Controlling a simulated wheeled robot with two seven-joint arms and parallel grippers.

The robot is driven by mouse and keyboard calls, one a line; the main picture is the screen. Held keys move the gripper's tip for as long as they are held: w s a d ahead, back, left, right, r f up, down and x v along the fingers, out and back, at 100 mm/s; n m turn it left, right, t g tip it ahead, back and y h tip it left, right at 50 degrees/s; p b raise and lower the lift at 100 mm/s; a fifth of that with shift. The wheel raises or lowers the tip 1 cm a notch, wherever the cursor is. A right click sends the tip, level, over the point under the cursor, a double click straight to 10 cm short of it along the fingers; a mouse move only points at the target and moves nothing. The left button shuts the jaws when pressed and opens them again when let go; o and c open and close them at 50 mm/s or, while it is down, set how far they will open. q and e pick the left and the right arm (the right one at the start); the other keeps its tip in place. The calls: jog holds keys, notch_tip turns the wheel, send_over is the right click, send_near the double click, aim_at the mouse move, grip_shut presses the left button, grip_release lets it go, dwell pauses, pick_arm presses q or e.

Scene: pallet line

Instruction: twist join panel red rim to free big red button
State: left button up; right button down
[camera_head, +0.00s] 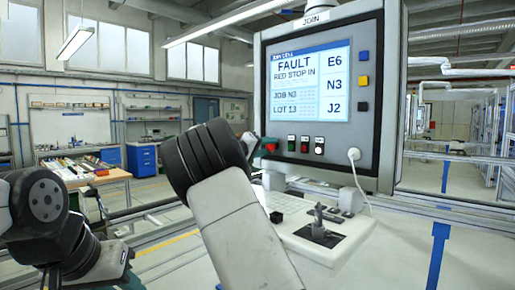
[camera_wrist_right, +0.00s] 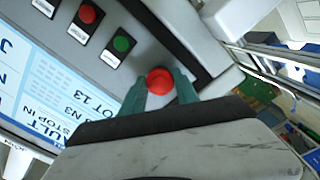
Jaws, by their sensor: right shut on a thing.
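The join panel (camera_head: 378,165) stands right of centre in the head view, its screen reading FAULT and RED STOP IN. The big red button (camera_wrist_right: 160,82) shows round and red in the wrist view, at the panel's lower corner; in the head view (camera_head: 271,147) only a bit shows beside my gripper. My right gripper (camera_wrist_right: 159,78) is shut on the button's red rim, one teal finger on either side. In the head view the gripper (camera_head: 257,145) is partly hidden behind my wrist. My left arm is at lower left; only a teal sliver at the bottom edge may be its gripper.
Small green, red and white-topped controls (camera_head: 305,145) sit right of the big button. A white console with a joystick (camera_head: 318,225) stands below the panel. A white cable (camera_head: 356,170) hangs from a plug. A cluttered workbench (camera_head: 75,170) stands at left.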

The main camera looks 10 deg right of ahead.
jog(key=shift+m, duration=0.3)
jog(key=shift+f+m, duration=0.1)
jog(key=shift+m, duration=3)
jog(key=c, duration=0.9)
grip_release()
jog(key=v, duration=0.7)
jog(key=shift+s+a, duration=0.25)
jog(key=shift+a, duration=0.05)
